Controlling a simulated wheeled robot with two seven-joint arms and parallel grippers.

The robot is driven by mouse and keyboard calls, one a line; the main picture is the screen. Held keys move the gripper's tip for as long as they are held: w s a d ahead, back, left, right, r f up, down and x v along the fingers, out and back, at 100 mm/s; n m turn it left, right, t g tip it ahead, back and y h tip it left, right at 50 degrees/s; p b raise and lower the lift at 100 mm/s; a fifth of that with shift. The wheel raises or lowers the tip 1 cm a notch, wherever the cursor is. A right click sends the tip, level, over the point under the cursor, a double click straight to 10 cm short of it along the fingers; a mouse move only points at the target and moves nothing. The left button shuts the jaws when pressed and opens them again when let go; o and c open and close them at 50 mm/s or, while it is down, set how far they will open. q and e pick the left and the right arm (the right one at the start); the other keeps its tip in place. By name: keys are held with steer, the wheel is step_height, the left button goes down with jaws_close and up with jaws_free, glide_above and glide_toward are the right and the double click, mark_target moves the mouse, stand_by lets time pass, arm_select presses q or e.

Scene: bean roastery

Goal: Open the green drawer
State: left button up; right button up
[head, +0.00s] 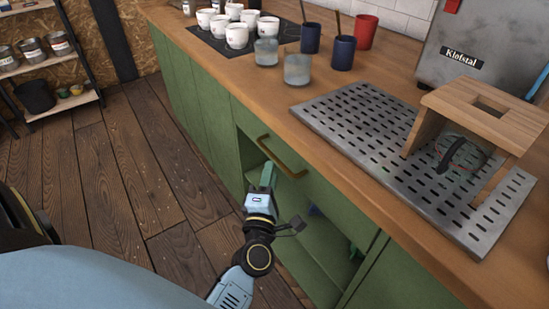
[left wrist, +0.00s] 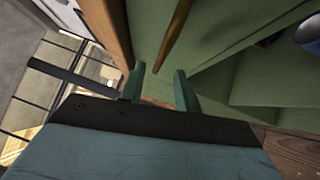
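The green drawer (head: 322,190) is set in the cabinet front just under the wooden counter and looks shut. Its brass bar handle (head: 283,160) is on the front; it also shows in the left wrist view as a brown bar (left wrist: 173,38). My left gripper (head: 267,172) is just below the handle in the head view. In the left wrist view its two green fingers (left wrist: 158,82) stand apart with nothing between them. One end of the handle is beyond the fingertips, near the gap; I cannot tell whether they touch. My right gripper is not in view.
An open shelf space (head: 318,250) lies below the drawer, with a small blue thing in it. A metal drip grid (head: 350,110), cups (head: 297,69) and a wooden stand (head: 490,120) are on the counter (head: 225,75). The wooden floor (head: 130,170) at left is clear.

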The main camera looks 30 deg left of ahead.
mark_target(274, 155)
arm_select(q)
steer(key=x, duration=0.6)
steer(key=shift+w, duration=0.15)
jaws_close()
